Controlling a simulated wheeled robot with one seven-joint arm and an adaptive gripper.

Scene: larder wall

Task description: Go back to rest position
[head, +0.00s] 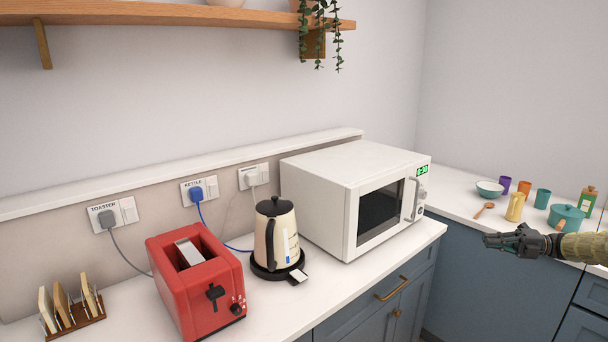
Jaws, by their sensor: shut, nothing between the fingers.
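My gripper (494,240) reaches in from the right edge of the head view. Its dark fingers point left and are shut with nothing between them. It hangs in the air in front of the right-hand counter and touches nothing that I can see. The arm behind it hides part of that counter's front edge.
A white microwave (322,198), a cream kettle (283,241) and a red toaster (205,299) stand on the left counter. A toast rack (80,319) is at lower left. Cups, a yellow jar (515,207), a bowl (489,190) and a teal pot (566,219) stand behind my gripper.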

